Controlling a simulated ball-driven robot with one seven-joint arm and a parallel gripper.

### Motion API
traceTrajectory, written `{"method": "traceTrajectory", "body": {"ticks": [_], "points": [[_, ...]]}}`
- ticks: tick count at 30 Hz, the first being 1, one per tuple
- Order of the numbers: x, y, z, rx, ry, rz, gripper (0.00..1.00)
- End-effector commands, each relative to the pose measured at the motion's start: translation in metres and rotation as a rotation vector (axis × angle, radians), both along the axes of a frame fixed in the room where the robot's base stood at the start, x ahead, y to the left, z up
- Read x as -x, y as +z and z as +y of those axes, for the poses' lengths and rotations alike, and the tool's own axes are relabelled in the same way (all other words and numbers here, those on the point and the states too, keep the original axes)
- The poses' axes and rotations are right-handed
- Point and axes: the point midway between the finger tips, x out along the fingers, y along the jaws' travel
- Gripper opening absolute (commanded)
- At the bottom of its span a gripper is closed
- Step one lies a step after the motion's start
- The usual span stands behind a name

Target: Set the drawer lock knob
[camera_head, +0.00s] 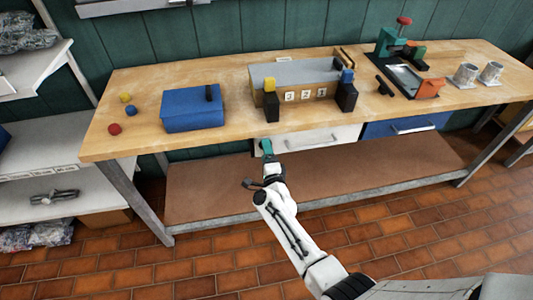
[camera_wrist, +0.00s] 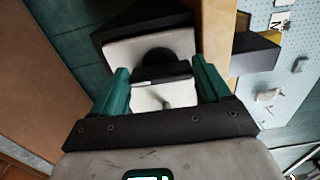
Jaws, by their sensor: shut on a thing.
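My gripper (camera_head: 267,148) is at the front of the workbench, just under the tabletop edge and at the left end of the white drawer (camera_head: 320,138). In the wrist view its two teal fingers (camera_wrist: 160,73) are shut on the drawer lock knob (camera_wrist: 162,74). Its dark bar lies between the fingertips, in front of a white plate (camera_wrist: 122,53) with a round dark part. A white face with a small grey pointed mark shows nearer the palm; I cannot tell its exact shape. In the head view the knob is hidden by my gripper.
A blue drawer (camera_head: 405,125) sits to the right. The lower shelf (camera_head: 350,175) is clear.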

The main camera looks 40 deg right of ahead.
Motion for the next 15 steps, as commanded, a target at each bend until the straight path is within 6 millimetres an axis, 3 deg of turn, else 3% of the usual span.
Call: {"method": "traceTrajectory", "body": {"ticks": [15], "points": [[0.0004,-0.0017,0.0005,0.026,0.002,0.021,0.46]]}}
